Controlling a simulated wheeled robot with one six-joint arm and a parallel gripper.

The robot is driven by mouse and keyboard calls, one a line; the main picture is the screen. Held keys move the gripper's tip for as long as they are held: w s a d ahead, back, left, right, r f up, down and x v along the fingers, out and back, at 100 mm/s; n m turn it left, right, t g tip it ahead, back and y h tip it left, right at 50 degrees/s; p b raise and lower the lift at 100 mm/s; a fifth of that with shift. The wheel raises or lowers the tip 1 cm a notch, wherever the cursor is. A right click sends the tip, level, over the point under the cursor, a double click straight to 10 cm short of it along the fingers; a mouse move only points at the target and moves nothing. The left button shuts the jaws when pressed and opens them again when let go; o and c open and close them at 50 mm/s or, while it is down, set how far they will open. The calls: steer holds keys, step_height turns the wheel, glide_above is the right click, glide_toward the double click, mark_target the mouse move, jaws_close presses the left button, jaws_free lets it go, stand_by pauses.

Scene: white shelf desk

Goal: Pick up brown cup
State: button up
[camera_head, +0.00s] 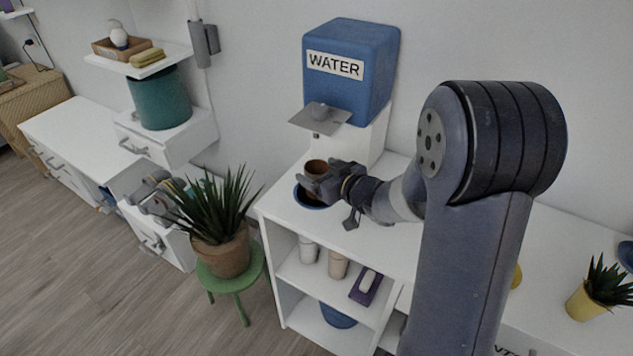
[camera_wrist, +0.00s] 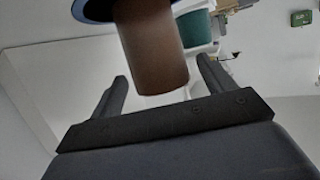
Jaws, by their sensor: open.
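The brown cup (camera_head: 316,168) stands at a dark blue round dish (camera_head: 308,199) on the white desk top, below the water dispenser. My gripper (camera_head: 312,184) is right beside the cup and partly hides it. In the wrist view the brown cup (camera_wrist: 153,50) hangs in from the top, between the two fingers of my open gripper (camera_wrist: 163,85). The picture there appears upside down. The fingers stand apart on both sides of the cup, and I see no contact. Part of the blue dish (camera_wrist: 92,10) shows at the top left of that view.
A blue water dispenser (camera_head: 348,75) with a grey ledge (camera_head: 320,119) stands behind and above the cup. A potted plant (camera_head: 222,245) on a green stool (camera_head: 232,282) stands at the left. Shelves below hold cups (camera_head: 338,264) and a purple box (camera_head: 366,287). The desk top right of my arm looks mostly clear.

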steer(key=shift+x, duration=0.85)
steer(key=shift+s, duration=0.1)
steer(key=shift+c, duration=0.2)
steer(key=c, duration=1.3)
steer(key=shift+o, duration=0.2)
steer(key=shift+r, duration=0.1)
